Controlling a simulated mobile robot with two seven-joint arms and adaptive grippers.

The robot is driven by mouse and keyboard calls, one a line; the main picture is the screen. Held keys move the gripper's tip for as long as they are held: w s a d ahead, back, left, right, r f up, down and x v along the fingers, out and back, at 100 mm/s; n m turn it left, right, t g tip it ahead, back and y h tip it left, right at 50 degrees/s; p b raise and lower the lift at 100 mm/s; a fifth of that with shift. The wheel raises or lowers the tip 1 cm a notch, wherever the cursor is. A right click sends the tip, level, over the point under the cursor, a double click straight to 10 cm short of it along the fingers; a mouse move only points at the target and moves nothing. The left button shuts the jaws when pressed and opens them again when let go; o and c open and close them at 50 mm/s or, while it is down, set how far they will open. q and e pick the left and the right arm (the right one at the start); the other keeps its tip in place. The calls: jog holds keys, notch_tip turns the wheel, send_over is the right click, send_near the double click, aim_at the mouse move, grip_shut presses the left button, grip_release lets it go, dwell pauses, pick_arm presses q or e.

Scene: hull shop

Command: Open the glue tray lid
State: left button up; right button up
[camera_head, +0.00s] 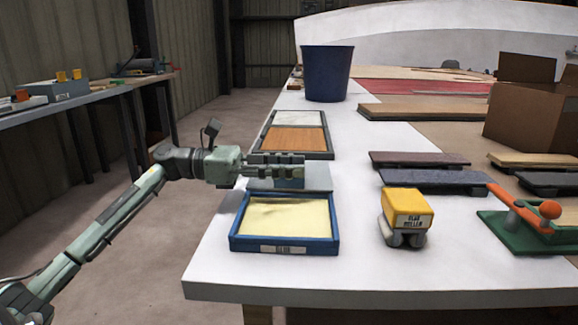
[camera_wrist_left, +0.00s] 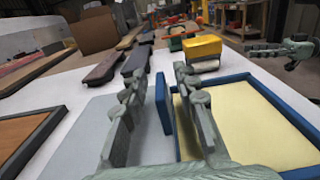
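The glue tray (camera_head: 286,247) is a blue box holding pale yellow glue, with a white label on its front, near the table's left edge. Its yellow inside fills the right of the left wrist view (camera_wrist_left: 232,128). Behind it in the head view a flat grey panel (camera_head: 318,178), seemingly the lid, lies partly under my left gripper (camera_head: 303,171). In the left wrist view my left gripper (camera_wrist_left: 160,74) has its fingers apart, with an upright blue strip (camera_wrist_left: 164,104) between them; contact is unclear. My right gripper (camera_wrist_left: 252,50) seems to show small at the right edge.
A framed tray with orange-brown and pale sections (camera_head: 292,139) lies behind the panel. A blue bucket (camera_head: 327,74) stands farther back. A yellow glue roller (camera_head: 406,211) and a green-based orange tool (camera_head: 535,215) are to the right. White table is bare between tray and roller.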

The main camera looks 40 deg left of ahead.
pick_arm(q)
jog(key=v, duration=1.2)
jog(key=shift+a, duration=0.1)
jog(key=shift+w+r, duration=0.1)
